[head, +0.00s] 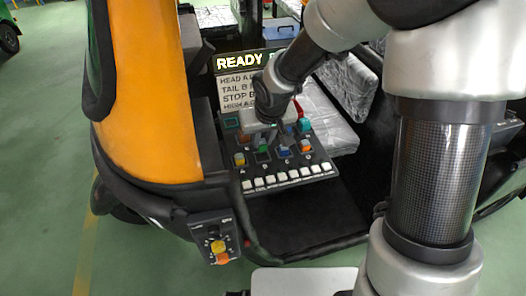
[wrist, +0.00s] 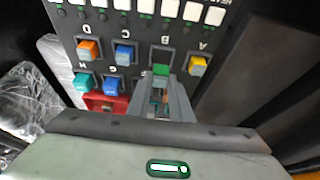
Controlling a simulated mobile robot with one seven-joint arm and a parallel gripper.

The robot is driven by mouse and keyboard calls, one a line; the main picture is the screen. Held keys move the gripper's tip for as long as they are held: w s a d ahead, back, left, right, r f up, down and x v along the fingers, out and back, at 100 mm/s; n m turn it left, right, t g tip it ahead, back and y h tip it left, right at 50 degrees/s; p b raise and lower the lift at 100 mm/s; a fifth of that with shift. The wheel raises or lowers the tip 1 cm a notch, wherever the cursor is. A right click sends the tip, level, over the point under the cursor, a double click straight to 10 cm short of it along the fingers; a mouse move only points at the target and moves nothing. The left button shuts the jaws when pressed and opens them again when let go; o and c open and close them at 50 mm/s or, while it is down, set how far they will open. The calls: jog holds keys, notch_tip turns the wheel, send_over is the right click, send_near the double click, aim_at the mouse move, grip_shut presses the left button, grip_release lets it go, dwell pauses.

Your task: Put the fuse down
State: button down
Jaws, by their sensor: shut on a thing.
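A green fuse (wrist: 161,70) is between the fingertips of my gripper (wrist: 164,82) in the wrist view, beside the dark socket marked B (wrist: 162,52). My gripper is shut on it. In the head view the green fuse (head: 264,146) shows just above socket B (head: 263,157) on the black panel; I cannot tell whether it touches the panel. Most of the fuse is hidden by the fingers.
A yellow fuse (wrist: 198,66) sits at A, a blue one (wrist: 124,54) at C and an orange one (wrist: 88,49) at D. Teal (wrist: 84,81) and blue (wrist: 111,84) fuses stand close by, near a red part (wrist: 106,103). White keys (head: 290,176) line the panel's front. A display (head: 240,62) reads READY.

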aim_at(263, 148)
jog(key=shift+f+b, duration=0.45)
jog(key=shift+f, duration=1.45)
jog(key=shift+f, duration=0.2)
jog(key=c, duration=1.6)
grip_release()
jog(key=shift+p+v, duration=1.65)
jog(key=shift+v, duration=4.55)
